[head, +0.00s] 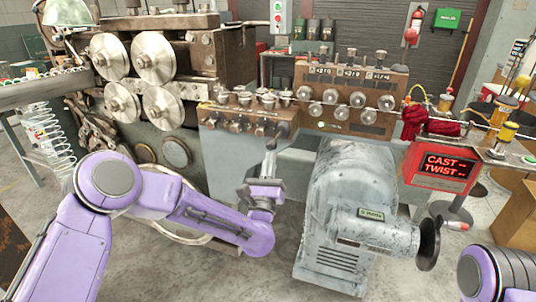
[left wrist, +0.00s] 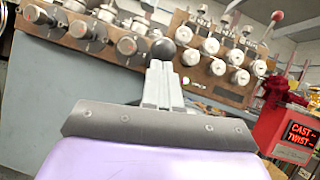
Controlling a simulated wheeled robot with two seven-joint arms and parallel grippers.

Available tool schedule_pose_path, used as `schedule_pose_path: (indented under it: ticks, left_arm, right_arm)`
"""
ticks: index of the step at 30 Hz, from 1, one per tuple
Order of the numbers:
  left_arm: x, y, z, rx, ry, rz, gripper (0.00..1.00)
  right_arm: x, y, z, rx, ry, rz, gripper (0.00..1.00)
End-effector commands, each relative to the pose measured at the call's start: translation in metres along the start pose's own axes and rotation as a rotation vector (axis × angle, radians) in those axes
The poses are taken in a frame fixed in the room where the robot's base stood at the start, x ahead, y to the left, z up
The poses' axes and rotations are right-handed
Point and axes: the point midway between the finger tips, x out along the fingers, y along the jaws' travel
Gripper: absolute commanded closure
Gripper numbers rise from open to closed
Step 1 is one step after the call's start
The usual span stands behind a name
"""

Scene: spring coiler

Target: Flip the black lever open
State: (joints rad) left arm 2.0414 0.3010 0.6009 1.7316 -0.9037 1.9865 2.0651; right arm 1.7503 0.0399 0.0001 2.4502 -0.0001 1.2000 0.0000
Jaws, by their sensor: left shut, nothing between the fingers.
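My left gripper (head: 269,158) points up in front of the brown and grey control block in the middle of the head view. In the left wrist view its fingers (left wrist: 160,68) are together with nothing between them. A dark round knob (left wrist: 163,48) shows just beyond the fingertips in the left wrist view. It may belong to the black lever, but I cannot tell for sure. The fingers hide what lies below it, and I cannot tell whether they touch it. My right gripper is out of view; only part of my right arm shows at the lower right.
A row of metal knobs (left wrist: 128,44) lies left of the fingers, and a panel of pale round dials (head: 357,99) lies right. A grey motor housing (head: 345,215) with a black handwheel (head: 429,243) stands close right of my left arm. A red display (head: 440,165) stands farther right.

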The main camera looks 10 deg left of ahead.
Motion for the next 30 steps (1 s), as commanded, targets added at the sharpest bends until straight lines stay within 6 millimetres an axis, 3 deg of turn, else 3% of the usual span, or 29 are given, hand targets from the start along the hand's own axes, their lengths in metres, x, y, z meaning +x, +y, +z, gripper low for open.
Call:
schedule_pose_path:
  ticks: [1,7,11,30]
  left_arm:
    - [0.009,-0.003,0.018,0.004,0.039,0.008,1.00]
    - [0.014,-0.006,0.032,0.023,0.185,0.027,1.00]
    - [0.017,-0.007,0.036,0.034,0.250,0.035,1.00]
    - [0.025,-0.009,0.047,0.035,0.242,0.035,1.00]
  right_arm:
    - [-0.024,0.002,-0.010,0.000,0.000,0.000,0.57]
    - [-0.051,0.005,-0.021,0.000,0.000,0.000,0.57]
    - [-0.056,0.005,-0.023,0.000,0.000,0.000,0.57]
    - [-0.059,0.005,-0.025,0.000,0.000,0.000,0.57]
